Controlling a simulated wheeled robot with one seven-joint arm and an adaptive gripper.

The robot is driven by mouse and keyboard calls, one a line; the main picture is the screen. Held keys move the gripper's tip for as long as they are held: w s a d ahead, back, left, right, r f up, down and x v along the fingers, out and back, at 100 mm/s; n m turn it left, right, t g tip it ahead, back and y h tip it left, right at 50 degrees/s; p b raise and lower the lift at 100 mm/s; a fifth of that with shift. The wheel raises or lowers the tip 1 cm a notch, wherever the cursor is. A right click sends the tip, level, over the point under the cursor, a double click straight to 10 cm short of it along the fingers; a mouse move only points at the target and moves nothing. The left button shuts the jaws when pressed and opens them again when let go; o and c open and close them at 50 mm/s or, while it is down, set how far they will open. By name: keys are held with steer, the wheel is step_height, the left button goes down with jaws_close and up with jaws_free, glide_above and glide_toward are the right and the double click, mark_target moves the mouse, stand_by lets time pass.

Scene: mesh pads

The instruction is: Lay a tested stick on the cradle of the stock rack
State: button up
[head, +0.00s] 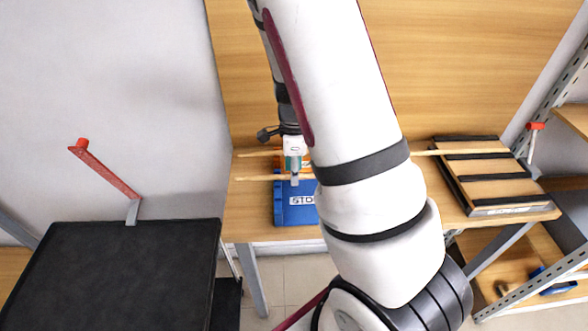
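The blue stock rack (290,214), its label starting "STO", stands on the wooden table, its right part hidden behind my arm. A thin pale stick (254,178) runs level across the rack's back edge. My gripper (295,180) points down over this stick, with its tip at the stick. I cannot tell whether the fingers close on it or whether the stick touches the rack. A second pale stick end (252,154) shows farther back. A pale stick (460,151) also lies across the slatted board at the right; my arm hides whether these two are one.
The slatted board (492,180) with dark strips sits at the table's right. A black-topped stand (120,270) with a red arm (108,172) is at the left. A metal shelf (505,303) stands at the right. A wooden panel (470,60) rises behind the table.

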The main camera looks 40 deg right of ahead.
step_height(320, 180, up, 12)
stand_by(0.5)
stand_by(0.4)
steer(key=s+a+r+n+t+y, duration=0.2)
steer(key=s+a+r+n, duration=0.5)
steer(key=a+r+n, duration=0.35)
steer(key=s+a+r+n+t+h, duration=0.1)
steer(key=s+a+r+n, duration=0.1)
steer(key=s+n, duration=0.4)
steer(key=s+a+r+n+t+h, duration=0.1)
steer(key=s+a+r+n, duration=0.1)
steer(key=s+n, duration=0.4)
steer(key=shift+a+r+n, duration=0.3)
steer(key=shift+r+n, duration=0.05)
steer(key=shift+n, duration=0.8)
